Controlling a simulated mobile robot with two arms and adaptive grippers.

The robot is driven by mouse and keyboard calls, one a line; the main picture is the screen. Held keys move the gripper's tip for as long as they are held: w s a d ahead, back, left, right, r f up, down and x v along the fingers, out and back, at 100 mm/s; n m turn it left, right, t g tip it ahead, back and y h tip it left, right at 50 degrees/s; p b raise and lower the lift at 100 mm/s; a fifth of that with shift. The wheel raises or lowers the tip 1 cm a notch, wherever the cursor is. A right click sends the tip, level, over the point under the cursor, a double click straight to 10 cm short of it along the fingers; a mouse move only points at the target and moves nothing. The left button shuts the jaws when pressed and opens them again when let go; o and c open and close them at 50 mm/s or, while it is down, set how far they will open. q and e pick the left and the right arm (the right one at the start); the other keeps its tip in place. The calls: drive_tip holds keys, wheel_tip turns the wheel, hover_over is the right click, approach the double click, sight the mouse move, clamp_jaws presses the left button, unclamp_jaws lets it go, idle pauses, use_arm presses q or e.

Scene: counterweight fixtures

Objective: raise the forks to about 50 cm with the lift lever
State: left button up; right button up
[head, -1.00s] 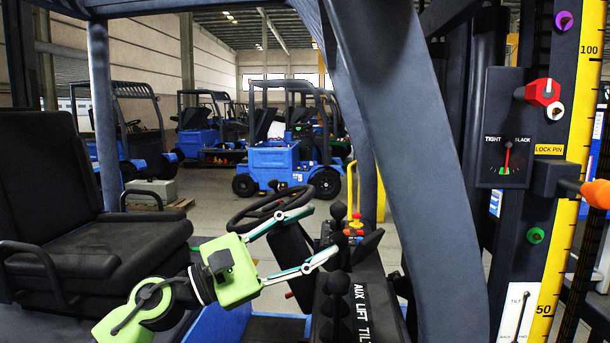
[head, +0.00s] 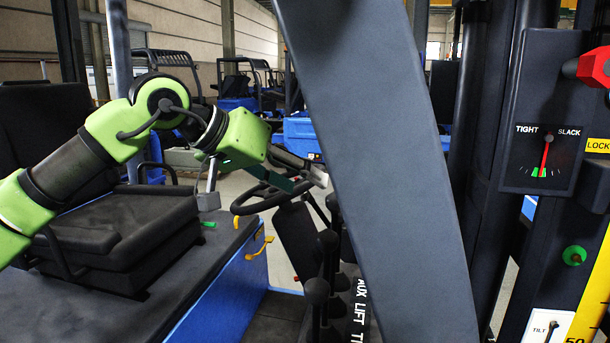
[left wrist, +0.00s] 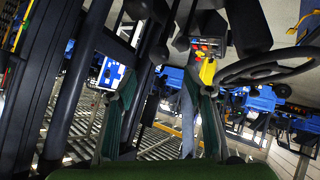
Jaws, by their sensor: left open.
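A row of black levers with round knobs (head: 317,291) stands left of the slanted post. The label strip (head: 361,308) beside them reads AUX, LIFT and a partly cut TILT. I cannot tell which knob is the lift lever; the post may hide part of the row. My left gripper (head: 263,189) is open and empty, above and left of the knobs, by the steering wheel (head: 277,190). In the left wrist view its two fingers (left wrist: 168,122) are spread with nothing held between them. The forks do not show. My right gripper is out of view.
The thick slanted post (head: 385,150) stands right beside the levers. A TIGHT/SLACK gauge (head: 520,160) and a yellow height scale (head: 592,290) marked 50 are at the right. The black seat (head: 120,235) is at the left.

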sight(330, 197)
use_arm(q)
drive_tip(key=x, duration=0.5)
drive_tip(key=shift+w+d+f, duration=0.1)
drive_tip(key=shift+f, duration=0.1)
drive_tip(key=x, duration=0.4)
drive_tip(key=shift+d+r, duration=0.15)
drive_tip(key=shift+d, duration=0.15)
drive_tip(key=shift+a, duration=0.15)
drive_tip(key=shift+w, duration=0.1)
drive_tip(key=c, duration=0.9)
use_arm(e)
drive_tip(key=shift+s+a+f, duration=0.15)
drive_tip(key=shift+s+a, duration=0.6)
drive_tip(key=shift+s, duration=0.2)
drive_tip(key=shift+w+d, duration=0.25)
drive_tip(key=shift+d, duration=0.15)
